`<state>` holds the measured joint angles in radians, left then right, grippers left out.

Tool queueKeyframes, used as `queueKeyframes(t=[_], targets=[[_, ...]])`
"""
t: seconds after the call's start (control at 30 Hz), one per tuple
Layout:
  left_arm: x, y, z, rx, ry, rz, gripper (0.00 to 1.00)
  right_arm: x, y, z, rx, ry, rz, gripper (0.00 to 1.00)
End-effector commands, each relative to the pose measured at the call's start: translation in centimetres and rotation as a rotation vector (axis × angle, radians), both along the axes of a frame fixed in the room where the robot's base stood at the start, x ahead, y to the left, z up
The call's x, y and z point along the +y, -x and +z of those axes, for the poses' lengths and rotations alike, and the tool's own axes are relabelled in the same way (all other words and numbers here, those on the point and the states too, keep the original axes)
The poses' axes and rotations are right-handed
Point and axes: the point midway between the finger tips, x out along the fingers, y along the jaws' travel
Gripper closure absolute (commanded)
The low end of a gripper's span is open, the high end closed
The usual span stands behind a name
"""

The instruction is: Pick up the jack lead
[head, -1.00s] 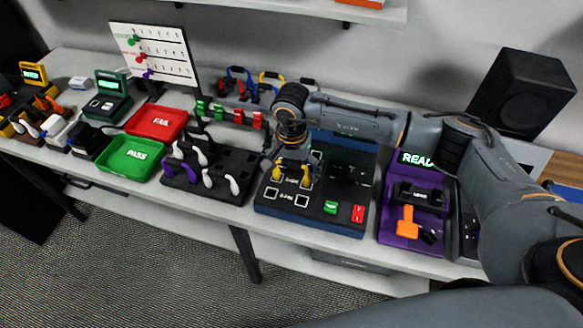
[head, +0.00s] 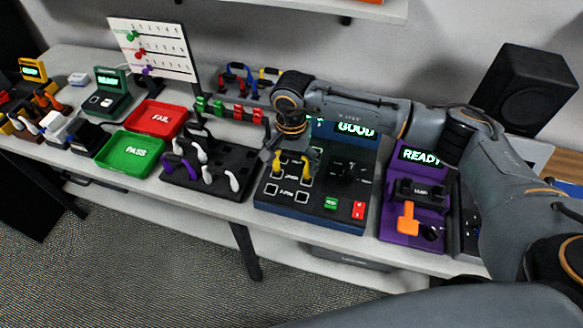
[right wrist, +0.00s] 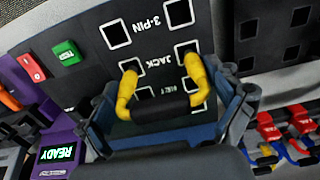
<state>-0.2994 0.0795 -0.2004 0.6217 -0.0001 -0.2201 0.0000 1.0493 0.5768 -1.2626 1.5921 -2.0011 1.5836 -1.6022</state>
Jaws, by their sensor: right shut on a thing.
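The jack lead has yellow ends and a dark middle; it shows in the head view (head: 279,166) and in the right wrist view (right wrist: 197,72). Its yellow ends stand at the JACK sockets of the dark blue tester (head: 310,212). The tester's screen (head: 356,128) reads GOOD. My right gripper (head: 292,160) is over the tester, shut on the lead, with fingers on both sides of it in the right wrist view (right wrist: 168,112). I cannot tell whether the ends are fully seated. My left gripper is not in view.
Left of the tester stands a black rack (head: 190,188) with purple and white leads. Beyond it are the green PASS tray (head: 132,168) and red FAIL tray (head: 172,110). A purple station (head: 408,228) reading READY stands to the right. A red and green clip bar is behind.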

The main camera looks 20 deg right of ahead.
Motion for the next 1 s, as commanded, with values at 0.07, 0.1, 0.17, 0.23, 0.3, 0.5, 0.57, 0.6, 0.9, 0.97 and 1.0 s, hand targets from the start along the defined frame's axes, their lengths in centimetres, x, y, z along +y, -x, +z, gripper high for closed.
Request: queueKeyframes(t=[0.07,0.1,0.17,0.23,0.3,0.5,0.57,0.6,0.9,0.97,1.0], targets=[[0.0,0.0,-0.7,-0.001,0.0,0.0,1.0,0.0,-0.1,1.3,-0.006,-0.001,0.001,0.47],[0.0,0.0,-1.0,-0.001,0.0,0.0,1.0,0.2,0.5,1.7,-0.005,-0.002,0.005,0.47],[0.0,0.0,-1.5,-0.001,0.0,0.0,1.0,0.5,1.4,2.7,-0.005,0.0,0.006,0.47],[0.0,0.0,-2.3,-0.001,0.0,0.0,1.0,1.1,2.6,4.3,-0.008,-0.003,0.008,0.47],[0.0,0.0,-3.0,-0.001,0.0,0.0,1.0,1.5,4.0,6.0,-0.008,-0.002,0.007,0.47],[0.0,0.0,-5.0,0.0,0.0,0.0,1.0,3.2,8.6,8.6,-0.004,-0.001,0.009,0.47],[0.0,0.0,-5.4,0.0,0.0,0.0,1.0,3.6,9.7,9.2,-0.005,0.0,0.009,0.47],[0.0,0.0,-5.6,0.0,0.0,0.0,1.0,3.9,10.4,9.6,-0.005,-0.002,0.007,0.47],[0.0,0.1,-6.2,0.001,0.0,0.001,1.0,4.8,13.0,11.4,-0.002,0.0,0.002,0.47],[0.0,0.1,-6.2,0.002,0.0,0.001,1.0,4.9,13.1,11.7,-0.003,0.001,0.001,0.47],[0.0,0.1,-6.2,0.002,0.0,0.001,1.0,4.9,13.2,12.0,-0.002,0.0,0.0,0.47]])
